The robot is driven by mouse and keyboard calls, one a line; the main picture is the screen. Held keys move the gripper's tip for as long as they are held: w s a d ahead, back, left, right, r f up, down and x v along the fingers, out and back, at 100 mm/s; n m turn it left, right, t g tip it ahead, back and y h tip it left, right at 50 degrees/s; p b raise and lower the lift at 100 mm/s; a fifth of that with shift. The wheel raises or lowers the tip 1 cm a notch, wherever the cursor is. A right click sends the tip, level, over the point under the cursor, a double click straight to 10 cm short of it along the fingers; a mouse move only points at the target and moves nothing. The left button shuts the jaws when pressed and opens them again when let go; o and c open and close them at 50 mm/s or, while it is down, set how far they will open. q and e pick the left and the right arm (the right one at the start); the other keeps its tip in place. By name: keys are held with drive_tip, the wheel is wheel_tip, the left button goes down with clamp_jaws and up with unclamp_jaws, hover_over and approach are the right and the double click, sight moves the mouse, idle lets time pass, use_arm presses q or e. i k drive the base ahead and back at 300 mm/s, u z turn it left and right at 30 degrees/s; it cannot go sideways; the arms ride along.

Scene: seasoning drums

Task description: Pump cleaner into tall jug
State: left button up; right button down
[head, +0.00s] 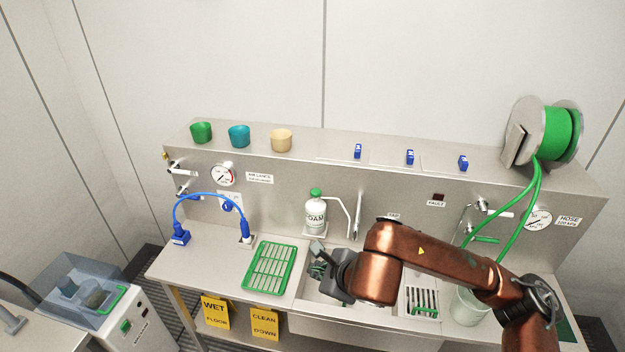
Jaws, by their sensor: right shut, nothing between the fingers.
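A white bottle marked FOAM (316,216) with a green top stands upright at the back of the counter, against the steel panel. A thin white tube runs from it to the right. No jug is plainly labelled; a pale, translucent vessel (467,308) stands at the right under the green hose, partly hidden by my right arm. My right gripper (319,262) is shut and empty over the sink's left side, in front of and below the bottle in the picture, apparently apart from it. My left gripper is not in view.
A green-rimmed rack (271,268) lies left of the sink (322,290). A blue hose (207,196) loops at the left. Green (201,132), teal (239,136) and beige (281,140) cups stand on the top ledge. A green hose reel (558,134) is at the right.

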sight(315, 193)
drive_tip(key=i, duration=1.5)
